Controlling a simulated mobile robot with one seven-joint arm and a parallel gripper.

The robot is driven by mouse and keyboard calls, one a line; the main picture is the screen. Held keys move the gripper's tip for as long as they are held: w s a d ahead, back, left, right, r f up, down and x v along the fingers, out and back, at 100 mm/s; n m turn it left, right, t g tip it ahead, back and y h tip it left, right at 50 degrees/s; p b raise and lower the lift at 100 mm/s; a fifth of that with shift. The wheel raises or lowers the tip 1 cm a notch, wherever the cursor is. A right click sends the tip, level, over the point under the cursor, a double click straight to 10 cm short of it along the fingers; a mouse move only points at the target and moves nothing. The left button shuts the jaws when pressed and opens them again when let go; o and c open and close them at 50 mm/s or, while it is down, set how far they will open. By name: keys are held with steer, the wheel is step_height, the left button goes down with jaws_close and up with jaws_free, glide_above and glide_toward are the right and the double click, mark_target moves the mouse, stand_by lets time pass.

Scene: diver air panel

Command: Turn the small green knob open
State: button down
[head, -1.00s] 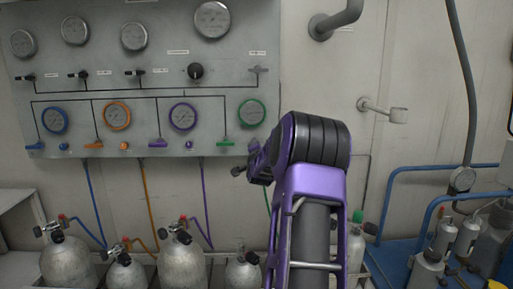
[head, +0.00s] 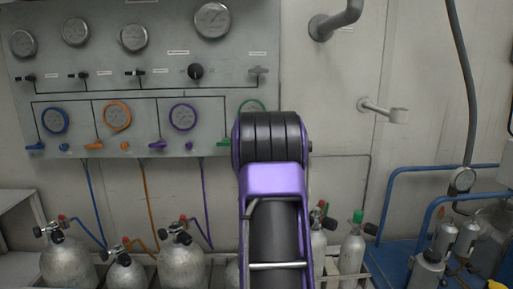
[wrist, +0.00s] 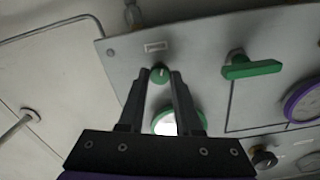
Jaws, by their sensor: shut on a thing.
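The small green knob (wrist: 160,69) shows in the wrist view on the grey panel, between the tips of my gripper (wrist: 160,77). The two dark fingers are shut on it, one on each side. A light mark shows on the knob's face. In the head view my arm hides both the knob and the gripper.
A larger green lever (wrist: 252,69) sits beside the knob; it also shows in the head view (head: 226,143). A green-rimmed gauge (wrist: 165,123) lies partly behind my fingers. A purple-rimmed gauge (wrist: 303,103) is at the right. Several grey cylinders (head: 70,262) stand below the panel.

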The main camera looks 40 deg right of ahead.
steer(key=shift+n, duration=0.7)
steer(key=c, duration=0.6)
jaws_free()
steer(key=shift+s+a, duration=0.1)
steer(key=v, duration=1.7)
steer(key=shift+a, duration=0.1)
